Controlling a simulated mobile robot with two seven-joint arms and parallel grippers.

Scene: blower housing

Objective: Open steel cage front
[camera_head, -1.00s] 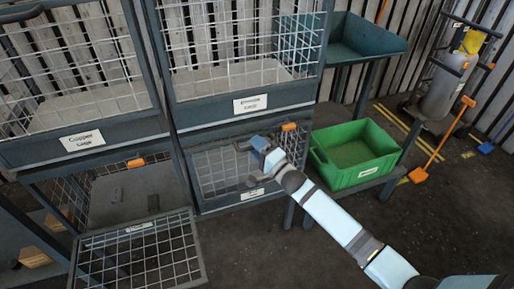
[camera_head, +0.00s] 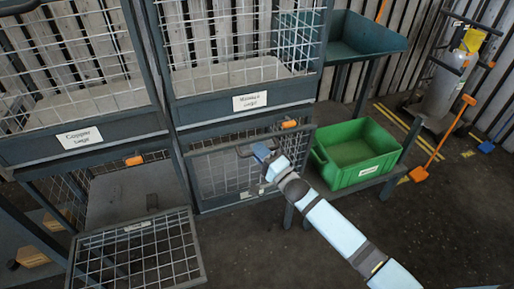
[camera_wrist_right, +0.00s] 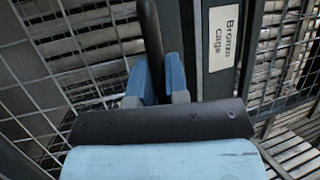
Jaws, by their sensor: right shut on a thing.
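The lower middle cage has a wire-mesh front (camera_head: 222,168) in a dark frame. Its top edge leans out from the cage opening, and its small label is too small to read. My right gripper (camera_head: 260,151) is shut on the dark handle (camera_head: 243,151) at the top of this front. In the right wrist view, the blue fingers (camera_wrist_right: 158,82) close around the black handle bar (camera_wrist_right: 151,38). An orange latch piece (camera_head: 289,124) sits on the frame above the front. My left gripper is not in view.
The lower left cage's front (camera_head: 135,229) hangs open and nearly flat. Upper cages carry a copper label (camera_head: 80,138) and another label (camera_head: 250,101). A bronze cage label (camera_wrist_right: 222,38) shows in the wrist view. A green crate (camera_head: 358,176) stands on a low shelf at the right. Floor at front right is clear.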

